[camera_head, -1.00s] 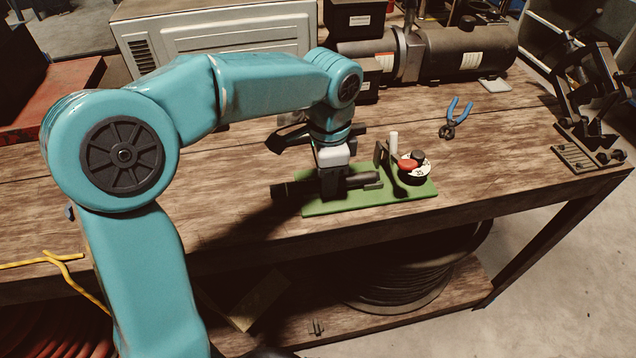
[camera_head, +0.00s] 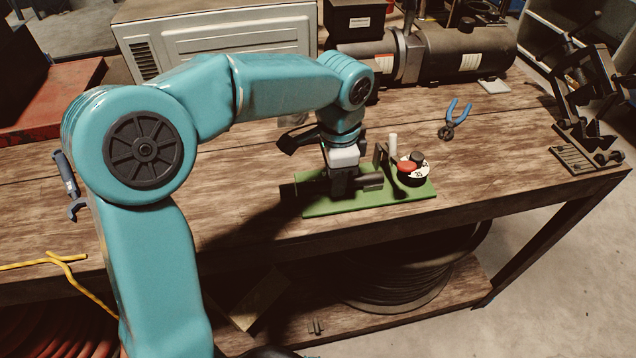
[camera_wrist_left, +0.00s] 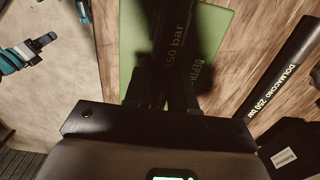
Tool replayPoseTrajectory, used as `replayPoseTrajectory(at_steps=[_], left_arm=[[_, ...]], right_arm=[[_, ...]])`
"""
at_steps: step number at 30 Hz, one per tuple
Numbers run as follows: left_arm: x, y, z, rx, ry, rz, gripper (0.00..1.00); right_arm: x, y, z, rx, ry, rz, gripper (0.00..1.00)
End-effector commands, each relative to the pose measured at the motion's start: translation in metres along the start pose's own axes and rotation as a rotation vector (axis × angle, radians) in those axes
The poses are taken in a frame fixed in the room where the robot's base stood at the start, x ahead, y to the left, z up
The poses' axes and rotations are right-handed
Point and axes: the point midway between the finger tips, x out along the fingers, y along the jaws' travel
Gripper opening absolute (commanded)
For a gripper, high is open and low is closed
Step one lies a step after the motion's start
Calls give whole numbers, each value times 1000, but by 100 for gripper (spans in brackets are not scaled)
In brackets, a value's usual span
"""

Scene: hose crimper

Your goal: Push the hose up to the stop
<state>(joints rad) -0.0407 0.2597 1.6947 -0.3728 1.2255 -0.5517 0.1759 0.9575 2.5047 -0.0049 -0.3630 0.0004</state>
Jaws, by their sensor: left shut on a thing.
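The black hose (camera_head: 370,181) lies along the green base plate (camera_head: 405,197) of the small fixture, pointing right toward an upright dark bracket (camera_head: 380,155). In the wrist view the hose (camera_wrist_left: 176,40) runs between my fingers and carries the lettering "150 bar". My left gripper (camera_head: 343,188) is shut on the hose from above, near the left part of the plate. Its fingers show in the wrist view (camera_wrist_left: 162,95). The hose's right end is close to the bracket; whether it touches a stop cannot be told. My right gripper is not in view.
A round dial with a red knob (camera_head: 407,166) and a white post (camera_head: 393,142) stand at the plate's right. Blue-handled pliers (camera_head: 457,112) lie behind. A black cylinder machine (camera_head: 465,52) stands at the back. The bench right of the plate is clear.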

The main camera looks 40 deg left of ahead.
Motion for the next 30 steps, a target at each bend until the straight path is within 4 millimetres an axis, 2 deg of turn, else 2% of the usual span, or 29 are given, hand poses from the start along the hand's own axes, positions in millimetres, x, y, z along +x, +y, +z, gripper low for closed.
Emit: replayPoseTrajectory(at_steps=[30], left_arm=[[-1, 0, -26, 1, 1, 0, 3]], right_arm=[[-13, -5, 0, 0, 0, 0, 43]])
